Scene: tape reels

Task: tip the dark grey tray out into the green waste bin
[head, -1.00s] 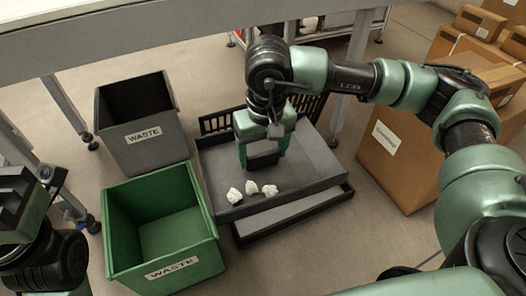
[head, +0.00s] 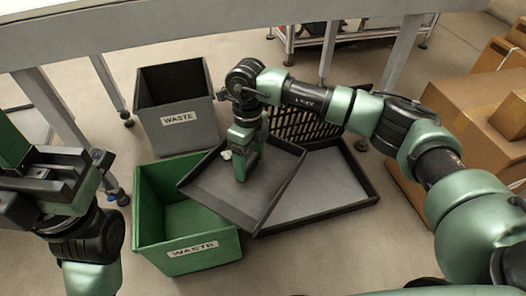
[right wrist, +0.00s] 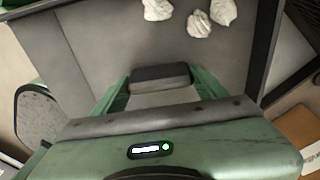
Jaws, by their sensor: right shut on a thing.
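The dark grey tray (head: 215,195) is raised and turned. Its left corner overlaps the right rim of the green waste bin (head: 222,254) in the head view. My right gripper (head: 240,176) is shut on a dark grip block (right wrist: 160,76) inside the tray. White crumpled lumps (head: 226,155) lie on the tray, partly hidden behind my gripper; three lumps (right wrist: 198,22) show at the top of the right wrist view. The visible inside of the green bin looks empty. My left gripper (head: 45,180) is at the left, and its jaw opening is unclear.
A grey waste bin (head: 180,135) stands behind the green one. A second flat tray (head: 335,190) with a dark rim lies right of the held tray, with a black slatted panel (head: 300,125) behind. Cardboard boxes (head: 455,100) stand at right. A table (head: 200,35) spans the back.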

